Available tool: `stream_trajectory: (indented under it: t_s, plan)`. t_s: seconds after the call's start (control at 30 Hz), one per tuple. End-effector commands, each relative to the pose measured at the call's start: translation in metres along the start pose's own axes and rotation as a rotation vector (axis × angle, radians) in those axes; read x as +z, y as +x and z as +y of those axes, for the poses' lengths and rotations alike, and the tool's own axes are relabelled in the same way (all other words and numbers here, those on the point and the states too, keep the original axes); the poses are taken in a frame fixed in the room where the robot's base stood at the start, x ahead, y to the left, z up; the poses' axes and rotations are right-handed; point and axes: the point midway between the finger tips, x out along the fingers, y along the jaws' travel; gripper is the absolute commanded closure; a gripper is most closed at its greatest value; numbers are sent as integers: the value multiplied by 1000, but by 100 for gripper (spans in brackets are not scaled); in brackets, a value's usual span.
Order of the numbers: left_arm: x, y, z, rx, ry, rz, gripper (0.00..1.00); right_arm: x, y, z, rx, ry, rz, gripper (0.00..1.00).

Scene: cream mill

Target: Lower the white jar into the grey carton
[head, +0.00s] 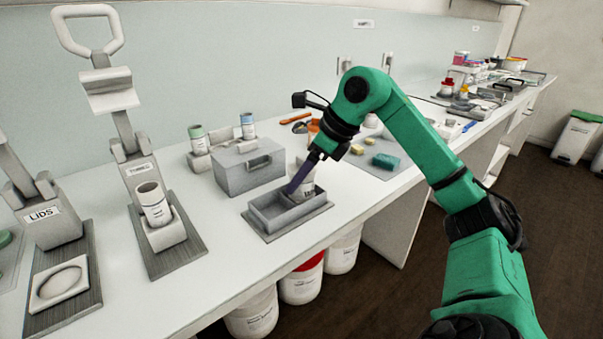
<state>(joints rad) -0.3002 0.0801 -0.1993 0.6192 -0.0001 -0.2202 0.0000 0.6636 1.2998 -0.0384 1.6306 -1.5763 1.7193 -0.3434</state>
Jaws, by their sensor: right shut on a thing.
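The grey carton (264,222) is an open, low box on a grey mat near the middle of the bench. The white jar (306,190), with a dark printed label, is upright at the carton's right end. My right gripper (297,186) is shut on the jar, with its purple finger crossing the jar's left side. The jar's lower part is hidden behind the carton's wall and the finger, so I cannot tell whether it touches the floor of the carton. My left gripper is not in view.
A press (122,130) holding another white jar (154,203) and the LIDS station (44,217) stand to the left. Sponges (386,161) lie on a mat to the right.

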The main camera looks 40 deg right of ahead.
Motion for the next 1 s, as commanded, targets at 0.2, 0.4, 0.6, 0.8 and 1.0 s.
stream_trajectory:
  t_s: [0.2, 0.4, 0.6, 0.8, 1.0]
  plan:
    - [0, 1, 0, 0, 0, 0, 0, 0, 1, 0, 0, 0, 0, 54]
    - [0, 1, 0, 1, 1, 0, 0, -1, 1, 0, 0, 0, 0, 54]
    - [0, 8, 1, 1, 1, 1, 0, -5, 7, 0, 0, 0, 1, 54]
    - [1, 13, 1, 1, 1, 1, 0, -7, 12, 0, 0, 0, 1, 54]
    - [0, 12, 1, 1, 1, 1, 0, -7, 11, 0, 0, 0, 0, 54]
